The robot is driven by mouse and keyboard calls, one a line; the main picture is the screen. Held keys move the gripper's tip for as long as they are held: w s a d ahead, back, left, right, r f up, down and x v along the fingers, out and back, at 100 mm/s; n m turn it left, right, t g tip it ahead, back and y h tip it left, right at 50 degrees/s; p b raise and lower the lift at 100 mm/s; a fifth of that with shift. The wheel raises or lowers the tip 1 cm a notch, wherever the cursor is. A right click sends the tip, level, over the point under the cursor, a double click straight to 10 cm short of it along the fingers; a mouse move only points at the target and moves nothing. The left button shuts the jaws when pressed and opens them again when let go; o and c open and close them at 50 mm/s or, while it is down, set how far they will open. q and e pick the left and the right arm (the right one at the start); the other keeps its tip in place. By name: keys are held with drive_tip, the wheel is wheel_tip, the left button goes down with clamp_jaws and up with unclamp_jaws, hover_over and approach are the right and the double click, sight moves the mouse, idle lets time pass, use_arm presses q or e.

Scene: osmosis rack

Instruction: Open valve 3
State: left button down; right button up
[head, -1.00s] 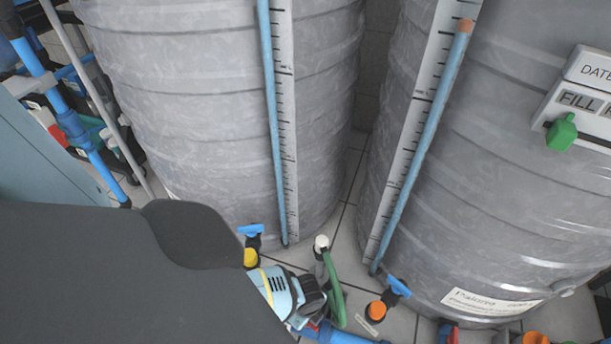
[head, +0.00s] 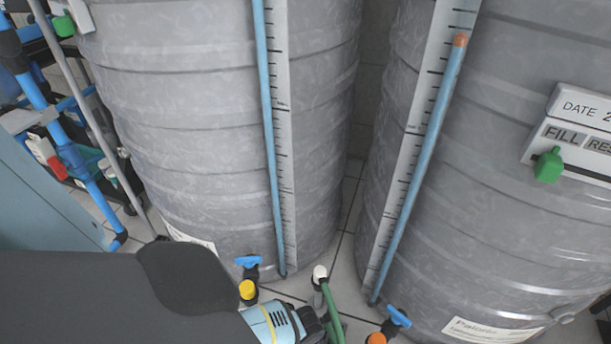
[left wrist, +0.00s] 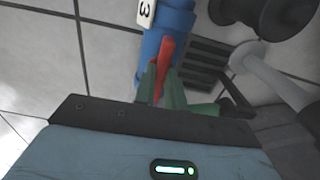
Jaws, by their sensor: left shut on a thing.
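In the left wrist view, valve 3's red handle (left wrist: 166,54) sits on a blue pipe (left wrist: 176,20) with a white label reading 3 (left wrist: 146,12). The handle lies roughly along the pipe in this view. My left gripper's green fingers (left wrist: 160,82) are shut on the handle and hide its near part. In the head view, my dark left arm comes in from the left, and its light-blue wrist (head: 272,322) is at the bottom edge. The left fingers and valve 3 are not visible there. My right gripper is not in view.
Two large grey tanks (head: 190,120) (head: 500,210) with level tubes stand ahead. Small blue-handled valves (head: 248,262) (head: 399,317) sit at their bases. A green hose (head: 331,315) rises between them. Blue pipes (head: 85,175) and a pale cabinet (head: 40,205) are at left.

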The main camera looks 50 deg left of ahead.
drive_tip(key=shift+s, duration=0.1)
use_arm(q)
drive_tip(key=c, duration=1.5)
unclamp_jaws()
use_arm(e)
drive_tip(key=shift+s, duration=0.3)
use_arm(q)
drive_tip(key=shift+o, duration=0.2)
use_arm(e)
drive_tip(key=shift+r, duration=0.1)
